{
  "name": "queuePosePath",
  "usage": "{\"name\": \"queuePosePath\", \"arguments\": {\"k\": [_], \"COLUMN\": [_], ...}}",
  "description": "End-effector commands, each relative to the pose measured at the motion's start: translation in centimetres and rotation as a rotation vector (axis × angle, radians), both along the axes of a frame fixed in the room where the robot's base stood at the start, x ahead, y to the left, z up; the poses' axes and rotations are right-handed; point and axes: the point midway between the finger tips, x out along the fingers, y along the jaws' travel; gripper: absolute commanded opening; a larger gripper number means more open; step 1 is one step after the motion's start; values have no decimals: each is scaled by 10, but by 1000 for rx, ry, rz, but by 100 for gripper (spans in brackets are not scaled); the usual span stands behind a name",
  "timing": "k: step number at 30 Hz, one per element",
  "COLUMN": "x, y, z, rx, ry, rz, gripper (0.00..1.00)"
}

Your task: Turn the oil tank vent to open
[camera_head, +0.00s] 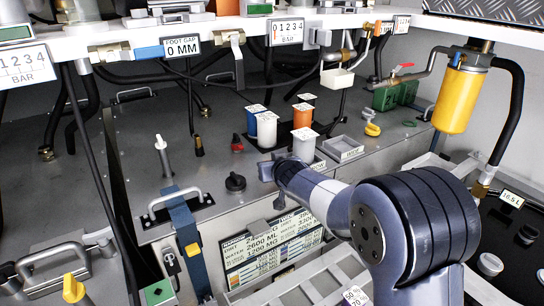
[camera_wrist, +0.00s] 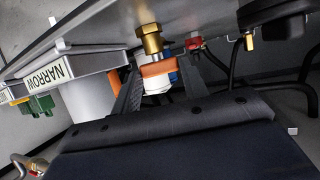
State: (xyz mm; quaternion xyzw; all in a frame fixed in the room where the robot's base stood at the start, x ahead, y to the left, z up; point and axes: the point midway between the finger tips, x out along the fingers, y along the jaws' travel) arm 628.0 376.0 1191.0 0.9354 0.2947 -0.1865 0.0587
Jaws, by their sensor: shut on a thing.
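My gripper (camera_wrist: 158,88) is shut on an orange-and-white fitting (camera_wrist: 157,70) below a brass nut (camera_wrist: 150,38) in the wrist view. A dark finger lies on each side of it. In the head view my gripper (camera_head: 270,171) is at the front edge of the grey tank top (camera_head: 150,120), and the held fitting is hidden there. No label shows that it is the oil tank vent, and its turn position cannot be told. A black round knob (camera_head: 235,182) and a red knob (camera_head: 237,143) stand on the tank top, apart from the gripper.
White, blue and orange canisters (camera_head: 304,143) stand just behind my gripper. A tray marked NARROW (camera_wrist: 55,72) is at left in the wrist view. A yellow cylinder (camera_head: 458,98) hangs at right. Black hoses (camera_head: 510,110) and a strap (camera_head: 183,240) run nearby.

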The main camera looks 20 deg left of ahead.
Motion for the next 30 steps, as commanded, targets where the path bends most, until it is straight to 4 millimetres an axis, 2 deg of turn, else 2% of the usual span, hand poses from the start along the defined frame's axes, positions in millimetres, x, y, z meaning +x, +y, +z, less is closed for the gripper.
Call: {"name": "queuePosePath", "arguments": {"k": [16, 17, 18, 24, 30], "x": [-1, -1, -1, 0, 0], "y": [0, 0, 0, -1, -1], "z": [-2, -2, -2, -1, 0], "rx": [0, 0, 1, 1, 1], "ry": [2, 2, 2, 1, 0], "rz": [6, 6, 6, 5, 5], "gripper": [19, 44, 47, 64, 64]}}
